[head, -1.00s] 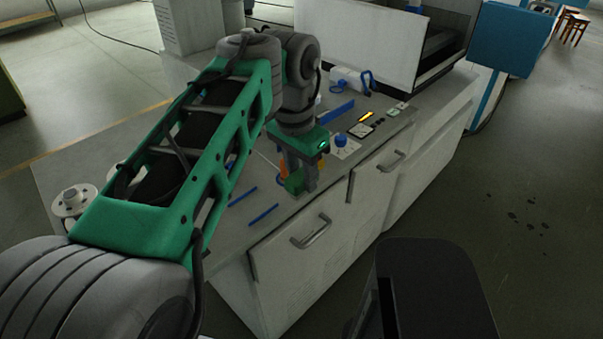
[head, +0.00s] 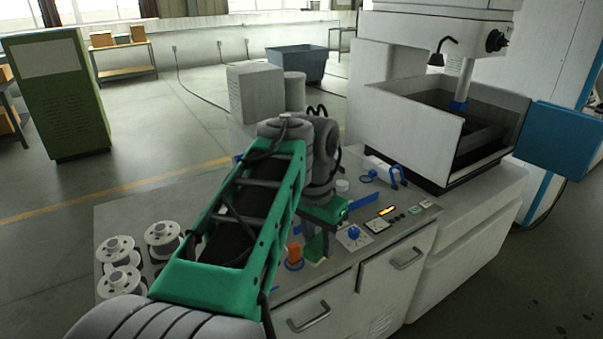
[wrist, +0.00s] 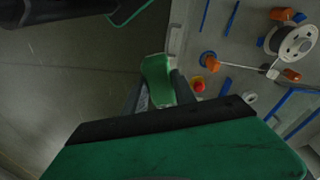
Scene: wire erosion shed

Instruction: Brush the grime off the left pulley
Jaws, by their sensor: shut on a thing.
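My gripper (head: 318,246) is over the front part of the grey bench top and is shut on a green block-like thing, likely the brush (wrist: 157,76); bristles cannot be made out. In the head view an orange piece with a blue ring (head: 294,254) stands just left of the gripper. The wrist view shows an orange and blue piece (wrist: 208,60) right of the held green thing, and two more orange pieces (wrist: 281,14) (wrist: 291,75) near a white spool (wrist: 296,43). I cannot tell which of these is the left pulley, and no grime can be made out.
Several white spools (head: 120,248) stand at the bench's left end. A blue knob (head: 353,233) and a lit display (head: 387,211) lie right of the gripper. A red button (wrist: 198,86) is close to the held thing. The machine's open tank (head: 410,130) stands behind.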

